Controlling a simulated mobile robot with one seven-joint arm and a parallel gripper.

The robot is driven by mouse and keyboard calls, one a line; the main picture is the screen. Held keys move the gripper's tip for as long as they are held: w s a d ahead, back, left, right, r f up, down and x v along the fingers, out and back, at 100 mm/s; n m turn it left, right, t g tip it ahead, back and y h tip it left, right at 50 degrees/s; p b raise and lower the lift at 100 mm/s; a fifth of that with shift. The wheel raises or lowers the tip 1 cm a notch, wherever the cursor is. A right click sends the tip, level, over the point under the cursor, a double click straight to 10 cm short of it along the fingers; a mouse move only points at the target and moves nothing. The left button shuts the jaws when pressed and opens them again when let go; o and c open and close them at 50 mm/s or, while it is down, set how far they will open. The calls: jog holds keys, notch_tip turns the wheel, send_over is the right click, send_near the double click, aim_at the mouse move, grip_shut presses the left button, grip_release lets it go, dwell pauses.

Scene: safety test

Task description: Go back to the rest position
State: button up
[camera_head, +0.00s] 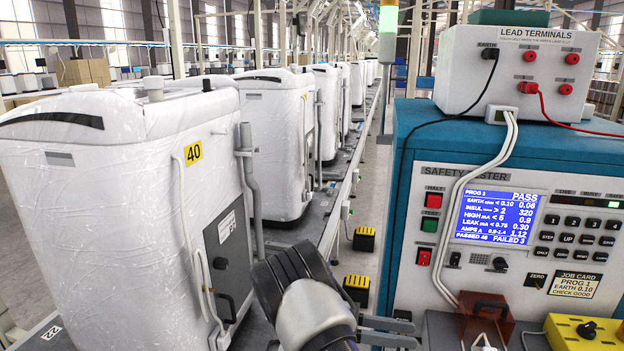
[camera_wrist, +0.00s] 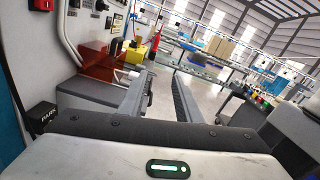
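My gripper (camera_head: 408,333) is at the lower middle of the head view, in front of the blue tester cabinet's lower left part. In the wrist view its two fingers (camera_wrist: 163,76) stand apart with nothing between them, so it is open and empty. The safety tester (camera_head: 500,230) has a lit blue screen (camera_head: 497,215) reading PASS. A white lead terminals box (camera_head: 520,75) sits on top, with a black and a red lead plugged in. A dark red, translucent hooded part (camera_head: 486,318) stands at the tester's base; it also shows in the wrist view (camera_wrist: 97,62).
White wrapped machines (camera_head: 115,200) stand in a row on the conveyor (camera_head: 330,225) to the left, the nearest marked 40. A yellow box with a black knob (camera_head: 585,332) is at lower right. Black and yellow blocks (camera_head: 357,288) lie near the floor. The aisle floor (camera_head: 372,190) looks clear farther back.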

jog(key=s+a+r+m+t+y+p, duration=0.2)
jog(key=s+r+m+y+p, duration=0.3)
jog(key=r, duration=0.7)
jog(key=s+a+r+m+t+y+p, duration=0.1)
jog(key=s+r+m+t+y+p, duration=0.3)
jog(key=s+r, duration=0.5)
jog(key=s+a+r+m+t+y+p, duration=0.2)
jog(key=s+r+m+y+p, duration=0.4)
jog(key=r, duration=1)
jog(key=s+m+t+y, duration=0.1)
jog(key=m+y, duration=0.1)
jog(key=shift+s+a+m+t+y, duration=0.15)
jog(key=shift+a+m+t+y, duration=0.15)
jog(key=shift+r, duration=0.1)
